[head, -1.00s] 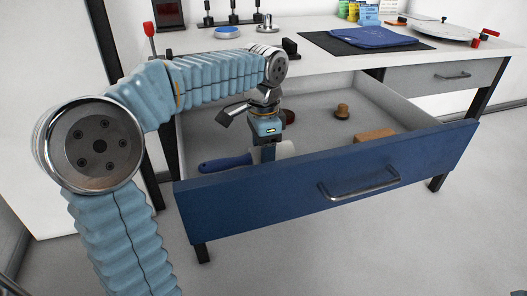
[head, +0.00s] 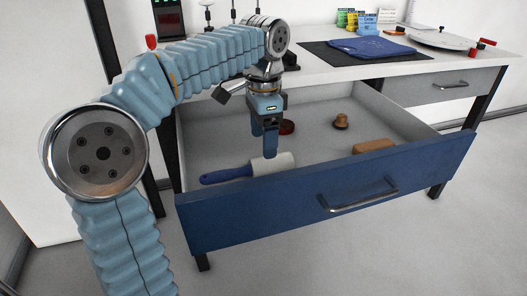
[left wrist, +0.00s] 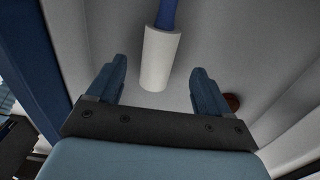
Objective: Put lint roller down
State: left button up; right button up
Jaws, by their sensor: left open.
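The lint roller lies in the open drawer, just behind its blue front. Its blue handle (head: 226,174) points left and its white roll (head: 273,164) is at the right. In the left wrist view the white roll (left wrist: 160,58) shows between and beyond the fingers, apart from both. My left gripper (head: 270,150) is above the roll, pointing down, open and empty; it also shows in the left wrist view (left wrist: 156,85). My right gripper is not in view.
The drawer (head: 330,187) also holds a brown wooden knob-like item (head: 340,121), a tan block (head: 374,146) and a dark red round item (head: 287,127). The worktop above bears a folded blue cloth (head: 372,47) on a black mat (head: 316,54).

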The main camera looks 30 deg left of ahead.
pick_arm(q)
jog(key=shift+r+p, duration=0.3)
jog(key=shift+r, duration=1.95)
